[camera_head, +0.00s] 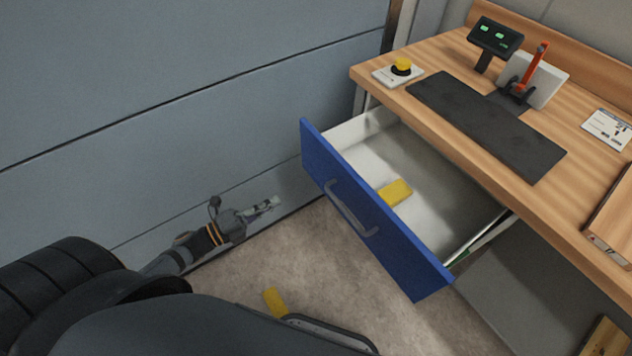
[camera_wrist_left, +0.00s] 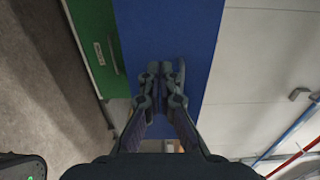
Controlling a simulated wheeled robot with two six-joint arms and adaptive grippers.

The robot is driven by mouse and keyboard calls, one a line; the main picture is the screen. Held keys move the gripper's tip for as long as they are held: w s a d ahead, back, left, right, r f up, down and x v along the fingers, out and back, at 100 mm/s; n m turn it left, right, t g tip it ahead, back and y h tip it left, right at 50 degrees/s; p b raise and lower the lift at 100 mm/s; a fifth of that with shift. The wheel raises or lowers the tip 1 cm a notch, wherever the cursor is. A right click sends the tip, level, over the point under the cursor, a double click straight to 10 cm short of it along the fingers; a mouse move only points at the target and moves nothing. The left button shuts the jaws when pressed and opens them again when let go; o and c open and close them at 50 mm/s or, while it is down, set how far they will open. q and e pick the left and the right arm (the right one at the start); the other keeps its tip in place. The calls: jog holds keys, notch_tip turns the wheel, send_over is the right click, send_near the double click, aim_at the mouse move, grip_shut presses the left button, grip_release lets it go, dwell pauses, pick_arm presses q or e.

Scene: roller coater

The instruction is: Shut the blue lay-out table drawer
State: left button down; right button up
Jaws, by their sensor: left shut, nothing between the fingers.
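The lay-out table drawer has a blue front (camera_head: 352,205) with a grey bar handle (camera_head: 350,208). It stands pulled out from under the wooden table top, with its pale inside showing. A yellow block (camera_head: 396,193) lies in it. My left gripper (camera_head: 272,203) is shut and empty, to the left of the drawer front and apart from it in the head view. In the left wrist view the closed fingers (camera_wrist_left: 165,72) lie over a blue panel (camera_wrist_left: 168,30), which looks like the drawer front; contact cannot be told. My right gripper is not in view.
The table top (camera_head: 450,130) carries a dark mat (camera_head: 485,122), a yellow-topped button (camera_head: 402,66) and a small display (camera_head: 495,38). A grey wall (camera_head: 180,100) runs close behind my left arm. Another yellow piece (camera_head: 275,301) shows low down. A green panel (camera_wrist_left: 98,40) shows in the wrist view.

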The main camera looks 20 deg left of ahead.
pick_arm(q)
send_near(323, 175)
jog(key=x, duration=0.6)
jog(key=shift+w+d, duration=0.15)
jog(key=shift+w, duration=0.25)
jog(key=shift+f, duration=0.1)
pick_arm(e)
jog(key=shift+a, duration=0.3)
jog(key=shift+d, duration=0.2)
